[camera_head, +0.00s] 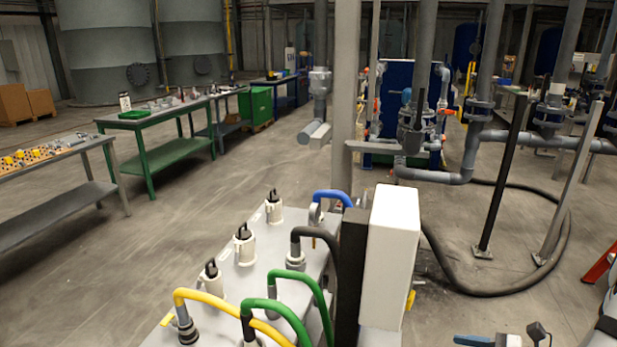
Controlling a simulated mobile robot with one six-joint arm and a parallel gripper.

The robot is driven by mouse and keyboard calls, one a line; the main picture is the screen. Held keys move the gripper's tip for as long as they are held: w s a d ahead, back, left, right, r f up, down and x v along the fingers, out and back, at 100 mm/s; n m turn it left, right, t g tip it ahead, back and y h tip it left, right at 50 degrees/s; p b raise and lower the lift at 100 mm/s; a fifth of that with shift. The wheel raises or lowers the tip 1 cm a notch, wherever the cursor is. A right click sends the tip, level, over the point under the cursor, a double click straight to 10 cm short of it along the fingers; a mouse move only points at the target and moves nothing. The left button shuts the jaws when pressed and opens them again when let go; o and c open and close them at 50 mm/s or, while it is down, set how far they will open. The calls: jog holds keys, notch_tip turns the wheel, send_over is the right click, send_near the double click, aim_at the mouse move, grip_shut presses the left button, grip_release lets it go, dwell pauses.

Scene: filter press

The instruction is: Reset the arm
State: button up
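My gripper cannot be made out anywhere in the head view. A pale grey and black rounded part (606,318) is cut off by the right edge at the bottom. It may be part of my arm, but I cannot tell. No held object shows.
A grey unit (236,283) with coloured hoses and a white box (393,250) stands close in front. A blue-handled item (474,340) is cut off at the bottom. Pipes, slanted posts (505,180) and a black floor hose (490,291) fill the right. Benches (160,119) stand left; floor between is clear.

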jog(key=s+a+r+n+g+h, duration=0.2)
jog(key=s+a+r+n+h, duration=0.2)
jog(key=n, duration=0.8)
jog(key=s+a+r+n+g+h, duration=0.2)
jog(key=s+a+r+n+h, duration=0.3)
jog(key=a+r+n+h, duration=0.3)
jog(key=a+n, duration=0.4)
jog(key=shift+s+a+r+g+h, duration=0.2)
jog(key=shift+s+a+g+h, duration=0.1)
jog(key=shift+a+g, duration=0.1)
jog(key=shift+w+d, duration=0.1)
dwell(1.4)
